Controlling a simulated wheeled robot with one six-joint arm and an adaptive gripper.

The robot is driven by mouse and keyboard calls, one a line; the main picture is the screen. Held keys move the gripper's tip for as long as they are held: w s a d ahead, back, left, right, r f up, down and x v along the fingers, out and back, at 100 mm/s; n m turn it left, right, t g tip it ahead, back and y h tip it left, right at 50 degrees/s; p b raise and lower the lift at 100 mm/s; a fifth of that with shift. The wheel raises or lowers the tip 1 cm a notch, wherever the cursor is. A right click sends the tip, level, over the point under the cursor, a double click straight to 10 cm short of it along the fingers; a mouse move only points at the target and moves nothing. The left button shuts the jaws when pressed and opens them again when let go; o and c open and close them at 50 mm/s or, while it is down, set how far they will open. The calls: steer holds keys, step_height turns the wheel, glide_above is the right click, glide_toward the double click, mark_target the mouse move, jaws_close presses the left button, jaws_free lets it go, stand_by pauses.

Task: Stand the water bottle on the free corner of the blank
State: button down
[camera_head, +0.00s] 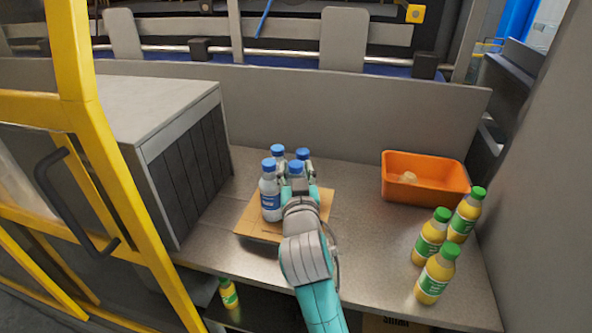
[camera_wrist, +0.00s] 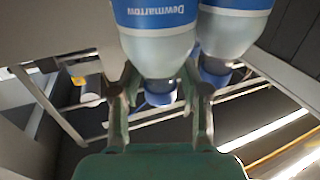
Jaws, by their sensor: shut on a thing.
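The brown cardboard blank (camera_head: 255,226) lies flat on the grey worktop. Several clear water bottles with blue caps are grouped over it; the front-left one (camera_head: 270,196) stands upright on the blank. My gripper (camera_head: 297,180) is shut on another water bottle (camera_head: 296,167), close beside the others, and hides most of its body. In the wrist view my gripper (camera_wrist: 160,85) has its fingers on either side of the held bottle (camera_wrist: 160,48), with a second bottle (camera_wrist: 232,30) next to it on the right. Whether the held bottle's base touches the blank is hidden.
An orange bin (camera_head: 425,193) with something pale inside stands at the back right. Several yellow juice bottles with green caps (camera_head: 434,275) stand at the right. A grey box-shaped unit (camera_head: 150,105) borders the left, and a low panel (camera_head: 340,115) closes the back.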

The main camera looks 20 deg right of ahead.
steer(key=shift+f, duration=0.2)
steer(key=shift+c, duration=2.4)
jaws_free()
steer(key=shift+f, duration=0.1)
steer(key=v, duration=1.2)
steer(key=s+f+n+g+y, duration=0.1)
steer(key=s+f+n+y, duration=0.4)
steer(key=s+f, duration=1.15)
steer(key=s+d+f+m, duration=0.1)
steer(key=s+f, duration=0.1)
steer(key=s, duration=0.8)
steer(key=s+d+f+m+g, duration=0.1)
steer(key=s+d+f, duration=0.1)
steer(key=s, duration=0.9)
steer(key=shift+s+f+g, duration=0.2)
steer(key=shift+f+g, duration=0.1)
steer(key=shift+f, duration=0.5)
